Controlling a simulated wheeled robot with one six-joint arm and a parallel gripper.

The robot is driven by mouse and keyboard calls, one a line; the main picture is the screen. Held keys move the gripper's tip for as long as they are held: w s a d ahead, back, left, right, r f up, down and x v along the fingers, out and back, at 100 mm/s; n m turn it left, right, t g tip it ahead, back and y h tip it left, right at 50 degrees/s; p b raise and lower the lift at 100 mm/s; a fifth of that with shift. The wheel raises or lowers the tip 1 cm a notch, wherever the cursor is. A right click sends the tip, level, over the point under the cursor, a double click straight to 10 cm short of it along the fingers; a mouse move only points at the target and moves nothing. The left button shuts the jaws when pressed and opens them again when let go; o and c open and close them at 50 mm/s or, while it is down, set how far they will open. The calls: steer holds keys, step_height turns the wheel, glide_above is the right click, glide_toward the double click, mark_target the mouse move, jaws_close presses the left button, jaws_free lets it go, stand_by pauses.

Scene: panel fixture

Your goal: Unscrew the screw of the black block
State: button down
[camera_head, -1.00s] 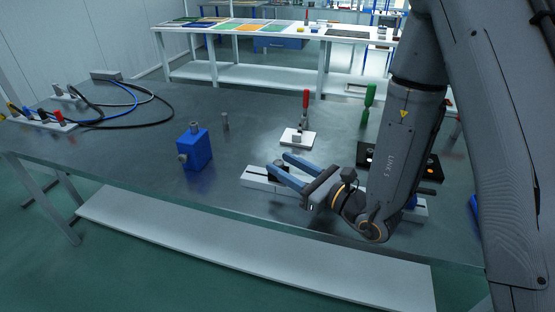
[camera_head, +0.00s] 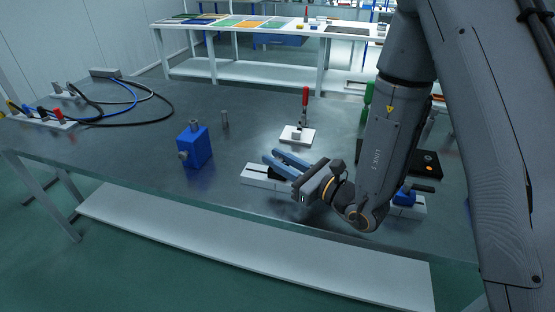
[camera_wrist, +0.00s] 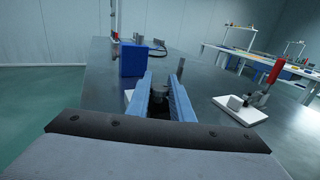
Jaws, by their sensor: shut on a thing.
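The black block (camera_head: 280,173) sits on a white base plate (camera_head: 254,179) near the table's front edge and is partly covered by my fingers in the head view. My gripper (camera_head: 272,155) has its blue fingers above it, pointing toward the back left. In the wrist view the fingers (camera_wrist: 158,82) stand on both sides of a dark part with a small round top, the screw of the black block (camera_wrist: 158,92). My gripper is shut on this screw. Its shaft and the lower block are hidden.
A blue block (camera_head: 196,148) with metal fittings stands to the left, with a metal pin (camera_head: 225,119) behind it. A red-handled clamp (camera_head: 304,107) on a white plate stands behind my gripper. Another white fixture with a blue part (camera_head: 405,196) is at the right. Cables lie at the back left.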

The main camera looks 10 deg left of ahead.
steer(key=shift+n+g, duration=0.3)
steer(key=shift+g, duration=0.2)
steer(key=n+g+y, duration=0.1)
steer(key=n+g, duration=0.1)
steer(key=g, duration=0.1)
steer(key=n+g+y+b, duration=0.1)
steer(key=n+g, duration=0.1)
steer(key=g, duration=0.1)
steer(key=shift+w+b, duration=0.1)
steer(key=shift+b, duration=0.2)
steer(key=n+g, duration=0.1)
steer(key=g, duration=0.1)
steer(key=n+g+b, duration=0.1)
steer(key=n+g, duration=0.1)
steer(key=g, duration=0.1)
steer(key=shift+f+n+g, duration=0.1)
steer(key=shift+n+g, duration=0.2)
steer(key=n+g+h+b, duration=0.1)
steer(key=n+g, duration=0.1)
steer(key=g, duration=0.1)
steer(key=n+g+h+b, duration=0.1)
steer(key=n+g+b, duration=0.1)
steer(key=g, duration=0.1)
steer(key=shift+n+h, duration=0.3)
steer(key=shift+h, duration=0.1)
steer(key=shift+s+n+g+h+b, duration=0.2)
steer(key=shift+n+g+h+b, duration=0.4)
steer(key=shift+n+g+h, duration=1.5)
steer(key=shift+g+h, duration=0.4)
steer(key=shift+g, duration=0.1)
